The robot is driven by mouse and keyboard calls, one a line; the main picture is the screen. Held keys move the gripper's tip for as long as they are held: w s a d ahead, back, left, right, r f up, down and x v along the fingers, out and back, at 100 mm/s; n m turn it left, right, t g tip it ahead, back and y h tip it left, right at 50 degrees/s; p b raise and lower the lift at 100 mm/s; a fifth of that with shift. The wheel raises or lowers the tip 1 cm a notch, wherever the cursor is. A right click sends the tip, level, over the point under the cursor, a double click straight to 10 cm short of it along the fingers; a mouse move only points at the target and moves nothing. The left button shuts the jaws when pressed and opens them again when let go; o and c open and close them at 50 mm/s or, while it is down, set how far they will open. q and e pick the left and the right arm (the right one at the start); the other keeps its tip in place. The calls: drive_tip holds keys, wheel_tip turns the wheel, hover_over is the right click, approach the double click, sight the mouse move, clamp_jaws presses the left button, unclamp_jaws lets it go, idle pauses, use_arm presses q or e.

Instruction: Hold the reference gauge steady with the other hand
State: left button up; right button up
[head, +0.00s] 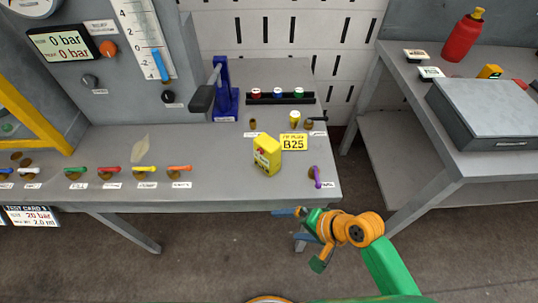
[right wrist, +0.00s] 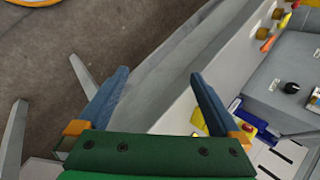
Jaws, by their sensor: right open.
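A small yellow box-shaped device (head: 267,155) stands upright on the grey bench, left of the yellow B25 plate (head: 293,142). It may be the reference gauge, but I cannot read its face. My right gripper (head: 289,226) is in front of the bench's front edge, apart from the device and nearer to me. In the right wrist view its two blue fingers (right wrist: 160,76) are spread with nothing between them. A yellow patch shows partly behind the right-hand finger there; I cannot tell which thing it is. My left gripper is in neither view.
The grey bench (head: 230,190) carries a row of coloured-handled valves, a purple-handled valve (head: 316,177), a blue hand pump (head: 226,95) and a dark rack (head: 281,98). A second table (head: 405,75) at the right holds a grey case (head: 490,112) and a red bottle (head: 462,37).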

drive_tip(key=w+r+m, duration=0.1)
drive_tip(key=w+m, duration=0.1)
drive_tip(key=m, duration=0.1)
drive_tip(key=w+r+m+y, duration=0.1)
drive_tip(key=w+m, duration=0.1)
drive_tip(key=w+r+m+y, duration=0.1)
drive_tip(key=w+m, duration=0.1)
drive_tip(key=m, duration=0.1)
drive_tip(key=shift+w+a+m+t, duration=0.3)
drive_tip(key=shift+w, duration=0.05)
drive_tip(key=m+t+y, duration=0.2)
drive_tip(key=m, duration=0.7)
approach(278, 163)
drive_tip(key=a, duration=0.2)
drive_tip(key=shift+w+a+f, duration=0.25)
drive_tip(key=shift+w+f, duration=0.05)
drive_tip(key=shift+w, duration=0.1)
drive_tip(key=shift+w+h, duration=0.3)
drive_tip(key=b+x, duration=0.6)
drive_tip(key=shift+a+f, duration=0.1)
drive_tip(key=shift+f, duration=0.15)
drive_tip(key=shift+r+x, duration=0.2)
drive_tip(key=shift+x, duration=0.95)
drive_tip(key=shift+w+a+f, duration=0.1)
drive_tip(key=shift+w+a, duration=0.25)
drive_tip(key=shift+a, duration=0.15)
drive_tip(key=c, duration=1.2)
